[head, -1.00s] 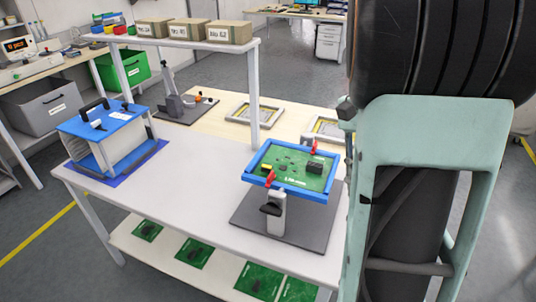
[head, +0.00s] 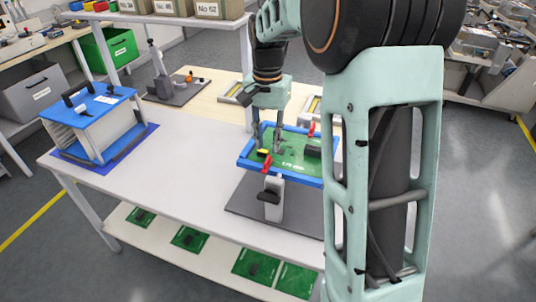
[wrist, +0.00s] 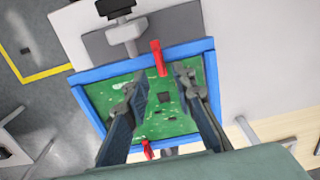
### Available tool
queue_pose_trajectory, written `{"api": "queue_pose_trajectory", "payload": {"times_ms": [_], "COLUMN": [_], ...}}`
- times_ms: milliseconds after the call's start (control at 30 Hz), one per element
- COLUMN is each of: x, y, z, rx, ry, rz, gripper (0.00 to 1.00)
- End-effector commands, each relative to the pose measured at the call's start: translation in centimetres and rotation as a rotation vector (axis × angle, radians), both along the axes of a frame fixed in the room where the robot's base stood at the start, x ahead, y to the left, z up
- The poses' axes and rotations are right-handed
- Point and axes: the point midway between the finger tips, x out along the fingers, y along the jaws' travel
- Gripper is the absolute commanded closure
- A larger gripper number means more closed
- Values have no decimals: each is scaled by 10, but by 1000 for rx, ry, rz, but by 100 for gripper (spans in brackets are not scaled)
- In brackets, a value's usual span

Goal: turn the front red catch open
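The front red catch (head: 267,163) sits on the near edge of the blue frame (head: 300,175), which holds a green circuit board (head: 292,158). In the wrist view the front catch (wrist: 158,58) crosses the frame's edge, its tip over the board. The back red catch (head: 311,130) is on the far edge; it also shows in the wrist view (wrist: 148,149). My gripper (wrist: 161,80) points down over the board, fingers apart and empty. The front catch lies just beyond and between the fingertips in the wrist view. I cannot tell their exact height above it.
A grey stand with a black knob (head: 271,197) supports the frame on a dark plate (head: 240,200). A blue-topped rack (head: 95,105) stands at the table's left. The white table (head: 175,165) between them is clear. A shelf with boxes (head: 215,10) rises behind.

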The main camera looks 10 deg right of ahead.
Motion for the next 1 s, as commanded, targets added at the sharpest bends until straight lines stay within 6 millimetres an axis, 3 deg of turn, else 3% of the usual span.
{"api": "queue_pose_trajectory", "payload": {"times_ms": [100,300,667,900,1000], "x": [-1,0,0,0,0], "y": [0,0,0,0,0], "z": [-23,-45,-50,-50,-50], "rx": [0,0,-1,-1,-1], "ry": [4,1,1,1,1], "rz": [0,0,0,0,0], "gripper": [76,76,76,100,100]}}
